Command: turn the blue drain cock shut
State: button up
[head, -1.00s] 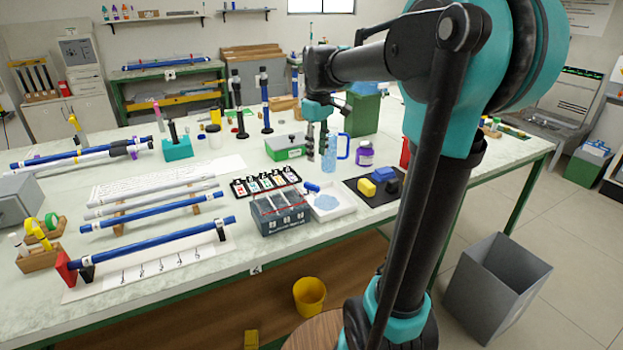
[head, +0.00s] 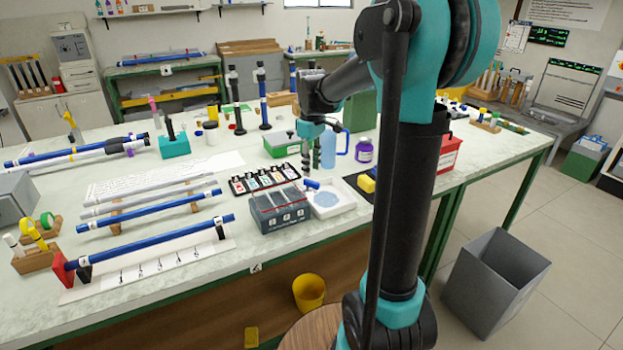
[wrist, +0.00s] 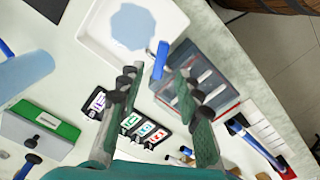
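The blue drain cock (head: 312,184) sits at the side of a dark grey tank (head: 279,212), next to a white tray (head: 345,199) with a light-blue patch in it. In the wrist view the cock (wrist: 160,61) shows as a short blue bar between the tank (wrist: 207,82) and the tray (wrist: 100,45). My gripper (head: 317,167) is open and empty, fingers pointing down, above and behind the cock in the head view. In the wrist view my gripper's fingertips (wrist: 162,58) appear on either side of the cock. I see no contact.
A light-blue jug (head: 328,151), a purple-labelled jar (head: 363,150) and a green-and-white box (head: 283,145) stand near my gripper. A black rack of coloured cards (head: 264,178) lies behind the tank. Blue rods (head: 150,241) lie to the left.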

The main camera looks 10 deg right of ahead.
aim_at(312, 181)
jog(key=shift+f, duration=2.45)
grip_shut()
